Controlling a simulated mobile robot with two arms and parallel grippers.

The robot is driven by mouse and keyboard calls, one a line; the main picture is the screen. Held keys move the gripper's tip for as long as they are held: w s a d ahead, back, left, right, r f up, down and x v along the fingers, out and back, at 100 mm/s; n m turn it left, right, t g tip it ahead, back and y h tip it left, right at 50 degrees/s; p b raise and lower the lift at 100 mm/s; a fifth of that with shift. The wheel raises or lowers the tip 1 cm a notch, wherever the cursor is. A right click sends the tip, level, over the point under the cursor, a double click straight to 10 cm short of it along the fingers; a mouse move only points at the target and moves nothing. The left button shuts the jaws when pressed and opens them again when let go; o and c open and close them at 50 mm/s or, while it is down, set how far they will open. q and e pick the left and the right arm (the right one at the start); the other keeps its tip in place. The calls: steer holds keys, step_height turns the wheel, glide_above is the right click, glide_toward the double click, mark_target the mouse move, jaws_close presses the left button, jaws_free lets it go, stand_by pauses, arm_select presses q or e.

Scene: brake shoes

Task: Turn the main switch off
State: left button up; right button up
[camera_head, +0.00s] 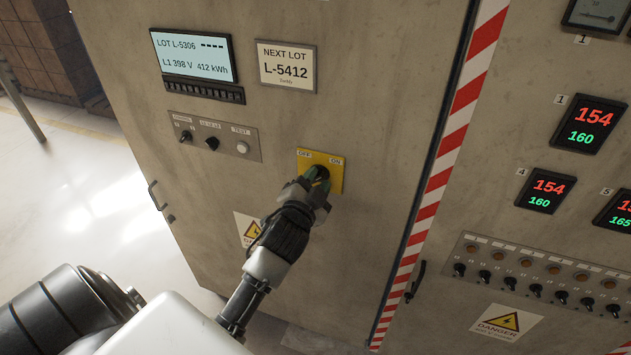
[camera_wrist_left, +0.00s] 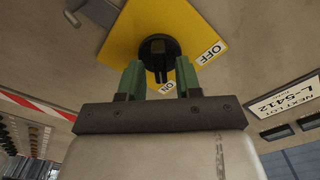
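The main switch is a black rotary knob (camera_wrist_left: 158,48) on a yellow plate (camera_head: 330,165) with OFF and ON labels. In the left wrist view the OFF label (camera_wrist_left: 211,53) is at the right and the ON label (camera_wrist_left: 168,88) is below the knob. The knob's handle points down in that view, towards the ON label. My left gripper (camera_wrist_left: 158,68) is open, its green fingertips on either side of the handle with gaps showing. In the head view my left gripper (camera_head: 318,180) covers most of the knob. My right gripper is not in view.
A panel with small switches (camera_head: 213,136) and a display (camera_head: 193,54) are left of and above the plate. A NEXT LOT sign (camera_head: 286,66) is above it. A red-white striped edge (camera_head: 441,180) runs to the right. The floor at left is clear.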

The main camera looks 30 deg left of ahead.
arm_select(q)
jaws_close()
steer(key=shift+n, duration=0.3)
steer(key=n+p, duration=0.1)
steer(key=n, duration=0.2)
steer(key=n+p, duration=0.1)
steer(key=n, duration=0.2)
steer(key=shift+a+r, duration=0.15)
steer(key=n+p, duration=0.1)
steer(key=n, duration=0.2)
steer(key=n+p, duration=0.2)
steer(key=n, duration=0.2)
steer(key=n+p, duration=0.1)
steer(key=n, duration=0.3)
steer(key=shift+s+a, duration=0.1)
steer(key=shift+a, duration=0.15)
steer(key=shift+f+n, duration=0.2)
steer(key=shift+n, duration=0.1)
steer(key=shift+o, duration=0.9)
jaws_free()
